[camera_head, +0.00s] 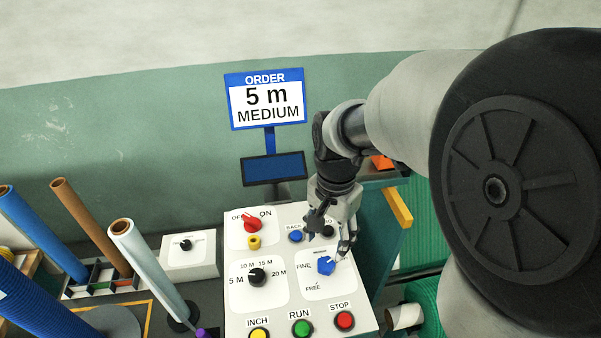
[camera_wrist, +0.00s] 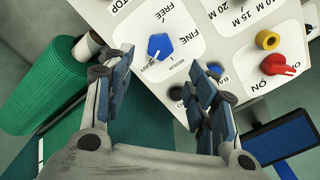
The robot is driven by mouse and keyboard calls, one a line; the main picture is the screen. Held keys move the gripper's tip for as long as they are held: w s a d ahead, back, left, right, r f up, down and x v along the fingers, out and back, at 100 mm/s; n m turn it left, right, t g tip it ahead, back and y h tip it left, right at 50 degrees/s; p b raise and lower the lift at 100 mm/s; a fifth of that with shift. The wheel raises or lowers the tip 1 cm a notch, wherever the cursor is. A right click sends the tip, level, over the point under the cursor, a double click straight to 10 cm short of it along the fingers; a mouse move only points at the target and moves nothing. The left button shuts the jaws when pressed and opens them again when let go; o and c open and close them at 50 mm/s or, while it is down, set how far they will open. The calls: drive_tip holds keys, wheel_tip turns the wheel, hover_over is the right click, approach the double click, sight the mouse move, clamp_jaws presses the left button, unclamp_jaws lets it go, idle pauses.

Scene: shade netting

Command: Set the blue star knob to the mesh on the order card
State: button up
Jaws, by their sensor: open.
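The blue star knob (camera_head: 326,266) sits on the right of the sloped white control panel (camera_head: 237,322), and shows in the wrist view (camera_wrist: 160,46). FINE lies left of it and FREE below it in the head view. Smaller lettering on its far side is hard to read. A small pale mark shows on the knob; I cannot tell which label it faces. The order card (camera_head: 266,99) reads 5 m MEDIUM. My gripper (camera_head: 332,236) is open and empty just above and beyond the knob. In the wrist view its fingers (camera_wrist: 164,70) stand either side of the knob, apart from it.
Close by on the panel are blue (camera_head: 296,236) and black push buttons, a red ON/OFF knob (camera_head: 252,223), a black length knob (camera_head: 257,276), and INCH, RUN (camera_head: 302,328) and STOP buttons. Rolls (camera_head: 150,262) stand at left. Green netting (camera_wrist: 50,85) lies beside the panel.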

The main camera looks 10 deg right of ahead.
sight(326, 263)
wheel_tip(326, 263, down, 9)
drive_tip(key=shift+f+b, duration=0.1)
drive_tip(key=shift+b, duration=1.1)
drive_tip(key=shift+c, duration=0.2)
drive_tip(key=c, duration=1)
drive_tip(key=shift+n, duration=0.4)
drive_tip(key=n+p, duration=0.2)
drive_tip(key=n, duration=0.3)
drive_tip(key=shift+n, duration=0.3)
drive_tip(key=n+p, duration=0.1)
drive_tip(key=n, duration=0.5)
drive_tip(key=shift+p, duration=0.3)
drive_tip(key=shift+n, duration=0.3)
